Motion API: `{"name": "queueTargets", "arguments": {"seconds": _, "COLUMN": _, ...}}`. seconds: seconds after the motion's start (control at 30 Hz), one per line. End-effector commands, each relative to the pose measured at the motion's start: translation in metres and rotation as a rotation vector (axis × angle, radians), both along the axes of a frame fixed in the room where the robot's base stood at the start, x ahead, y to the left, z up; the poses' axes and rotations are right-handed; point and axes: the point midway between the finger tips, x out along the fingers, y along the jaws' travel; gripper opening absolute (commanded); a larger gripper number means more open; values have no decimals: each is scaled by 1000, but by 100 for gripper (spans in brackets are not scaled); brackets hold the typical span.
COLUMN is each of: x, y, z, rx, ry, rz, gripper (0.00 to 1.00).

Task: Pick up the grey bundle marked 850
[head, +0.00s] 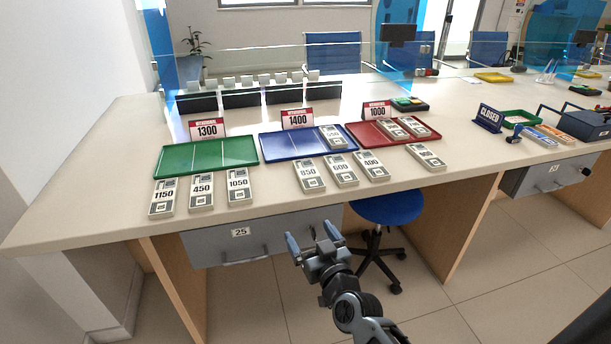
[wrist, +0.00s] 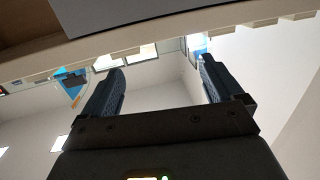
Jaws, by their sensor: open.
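The grey bundle marked 850 (head: 308,175) lies flat on the counter in the head view, just in front of the blue tray (head: 268,147). The bundle marked 600 (head: 341,170) lies close on its right. My gripper (head: 313,237) is open and empty in front of the counter, nearer to me than the bundle and apart from it. In the wrist view my gripper (wrist: 158,85) shows its two fingers spread, with nothing between them. The 850 bundle is not seen in the wrist view.
More bundles lie along the front edge: 1150 (head: 163,198), 450 (head: 201,192), 1050 (head: 239,187) and 400 (head: 372,165). Behind them are a green tray (head: 180,158) and a red tray (head: 359,135). The counter between the 1050 and 850 bundles is clear. A blue stool (head: 388,208) stands below.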

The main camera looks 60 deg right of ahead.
Motion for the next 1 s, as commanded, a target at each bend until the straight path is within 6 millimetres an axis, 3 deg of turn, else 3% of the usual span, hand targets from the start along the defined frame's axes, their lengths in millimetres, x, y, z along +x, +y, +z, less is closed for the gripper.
{"name": "queueTargets", "arguments": {"seconds": 0.03, "x": 6, "y": -29, "z": 5, "rx": -11, "ry": -11, "rz": -39, "gripper": 94}}
{"name": "queueTargets", "arguments": {"seconds": 0.1, "x": 11, "y": -57, "z": 9, "rx": -21, "ry": -18, "rz": -76, "gripper": 94}}
{"name": "queueTargets", "arguments": {"seconds": 0.23, "x": 15, "y": -94, "z": 15, "rx": -35, "ry": -26, "rz": -120, "gripper": 94}}
{"name": "queueTargets", "arguments": {"seconds": 0.43, "x": 21, "y": -115, "z": 18, "rx": -40, "ry": -27, "rz": -138, "gripper": 94}}
{"name": "queueTargets", "arguments": {"seconds": 1.0, "x": 65, "y": -162, "z": 17, "rx": -40, "ry": -29, "rz": -136, "gripper": 94}}
